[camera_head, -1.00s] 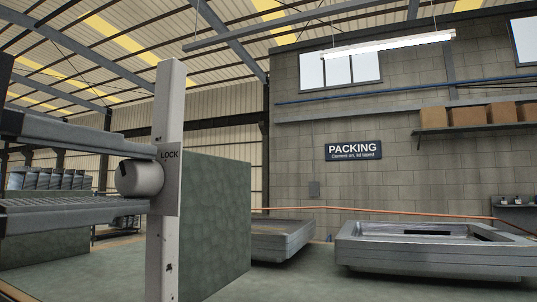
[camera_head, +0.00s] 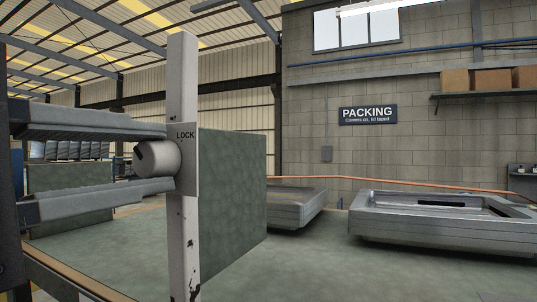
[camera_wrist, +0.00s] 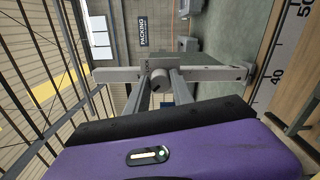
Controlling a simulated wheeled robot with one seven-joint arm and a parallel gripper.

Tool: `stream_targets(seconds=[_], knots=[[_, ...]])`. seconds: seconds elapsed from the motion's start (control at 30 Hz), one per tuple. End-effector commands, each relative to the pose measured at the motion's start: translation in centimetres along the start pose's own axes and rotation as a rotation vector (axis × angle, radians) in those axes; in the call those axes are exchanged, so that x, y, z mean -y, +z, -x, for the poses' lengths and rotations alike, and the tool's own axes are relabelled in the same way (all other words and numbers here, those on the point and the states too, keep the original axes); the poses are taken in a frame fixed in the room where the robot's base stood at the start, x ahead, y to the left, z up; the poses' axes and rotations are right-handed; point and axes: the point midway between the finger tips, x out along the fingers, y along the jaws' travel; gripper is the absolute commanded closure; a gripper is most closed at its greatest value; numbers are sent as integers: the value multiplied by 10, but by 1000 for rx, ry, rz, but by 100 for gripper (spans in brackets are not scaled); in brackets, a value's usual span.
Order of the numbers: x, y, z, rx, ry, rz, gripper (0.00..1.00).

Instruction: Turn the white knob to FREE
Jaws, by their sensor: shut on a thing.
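The white knob (camera_head: 158,158) is a round cylinder sticking out to the left of a small plate (camera_head: 189,165) on an upright white post (camera_head: 183,90). A dark slanted mark shows at the upper left of its end face. The plate reads LOCK above the knob; no FREE marking is readable. My gripper (camera_head: 168,159) has one finger above and one below the knob and is shut on it. In the wrist view the knob (camera_wrist: 160,77) sits between the two finger ends (camera_wrist: 159,84), with the post running across behind it.
A green-grey block (camera_head: 232,190) stands just behind the post. Grey metal trays (camera_head: 440,225) lie farther right on the green surface. A PACKING sign (camera_head: 368,114) hangs on the block wall. The surface right of the post is open in front of the trays.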

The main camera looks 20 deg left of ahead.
Motion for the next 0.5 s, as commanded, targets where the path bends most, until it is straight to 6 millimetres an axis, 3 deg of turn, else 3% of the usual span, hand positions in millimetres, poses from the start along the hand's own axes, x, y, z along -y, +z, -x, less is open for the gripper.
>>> stream_targets(seconds=[0.1, 0.13, 0.23, 0.5], knots=[[2, 0, 0, 0, -4, 2, 100], [2, 0, 0, 0, -4, 2, 68], [1, 0, 0, 0, -3, 1, 50], [1, 0, 0, 0, -2, 0, 50]])
